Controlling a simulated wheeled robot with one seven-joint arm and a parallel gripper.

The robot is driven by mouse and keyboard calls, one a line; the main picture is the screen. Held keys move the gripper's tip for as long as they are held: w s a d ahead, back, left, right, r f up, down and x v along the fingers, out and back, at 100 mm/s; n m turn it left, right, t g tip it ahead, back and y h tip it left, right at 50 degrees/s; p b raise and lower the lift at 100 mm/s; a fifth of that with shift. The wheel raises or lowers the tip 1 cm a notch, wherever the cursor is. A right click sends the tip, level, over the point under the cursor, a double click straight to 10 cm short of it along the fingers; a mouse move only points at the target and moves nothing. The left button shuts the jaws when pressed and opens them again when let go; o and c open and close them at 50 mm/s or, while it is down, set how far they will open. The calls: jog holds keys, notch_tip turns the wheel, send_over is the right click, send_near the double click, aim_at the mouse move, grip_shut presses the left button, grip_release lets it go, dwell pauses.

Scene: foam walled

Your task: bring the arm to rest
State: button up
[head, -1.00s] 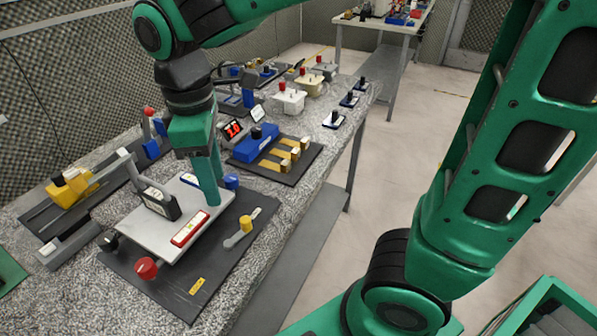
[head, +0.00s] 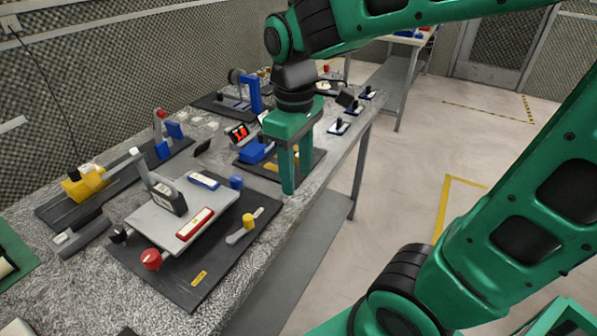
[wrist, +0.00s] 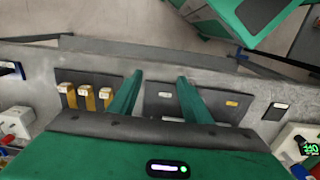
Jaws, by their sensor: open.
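My gripper (head: 288,172) is open, with its two green fingers pointing down. In the head view it hangs by the front edge of the workbench (head: 232,290), partly in front of the black mat with the blue block (head: 255,150). In the wrist view the two fingers (wrist: 156,92) stand apart with nothing between them. A dark plate (wrist: 190,101) lies beneath and beyond them. Whether the fingertips touch anything below cannot be told.
A grey plate fixture with a red knob (head: 151,260) and a yellow knob (head: 248,220) stands at the left. Brass blocks (wrist: 87,94) sit left of the fingers. A yellow clamp (head: 82,185) is near the wall.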

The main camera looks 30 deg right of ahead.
jog(key=shift+s+d, duration=0.2)
jog(key=shift+d, duration=0.05)
dwell(0.4)
jog(key=s+d+f+m, duration=0.2)
jog(key=s+d+m, duration=0.4)
jog(key=d, duration=0.1)
jog(key=s+d+f+m, duration=0.2)
jog(key=s+d+m, duration=0.4)
jog(key=s+d, duration=0.1)
jog(key=shift+d+f+m+y, duration=0.25)
jog(key=shift+d+m+y, duration=0.05)
jog(key=shift+d, duration=0.5)
jog(key=shift+w+f, duration=0.25)
jog(key=shift+w, duration=0.35)
